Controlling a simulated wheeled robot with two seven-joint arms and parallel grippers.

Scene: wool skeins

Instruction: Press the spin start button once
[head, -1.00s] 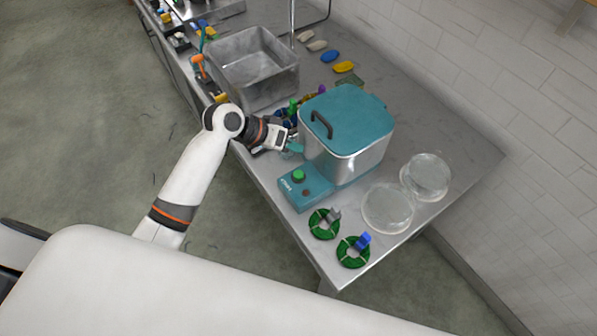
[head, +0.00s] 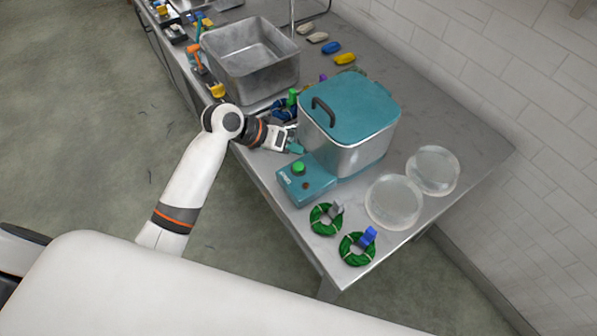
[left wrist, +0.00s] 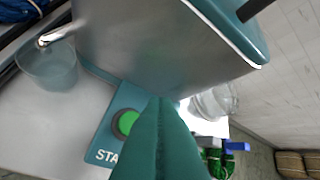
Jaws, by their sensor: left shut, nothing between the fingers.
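The spinner (head: 345,150) is a metal box with a teal lid (head: 350,105) and a black handle; the lid is down. Its teal control base (head: 308,186) sticks out at the front and bears a round green start button (head: 299,168). The button also shows in the left wrist view (left wrist: 126,122), beside the lettering "STA", partly hidden by my fingers. My left gripper (head: 297,148) is shut and empty, just behind the button and beside the spinner's wall. Its teal fingers show in the left wrist view (left wrist: 160,140). I do not see my right gripper.
Two green skeins (head: 325,219) with tags lie near the table's front corner. Two clear round dishes (head: 394,202) stand right of the spinner. A metal sink (head: 250,60) is behind my left arm. Colored pieces (head: 331,47) lie along the back.

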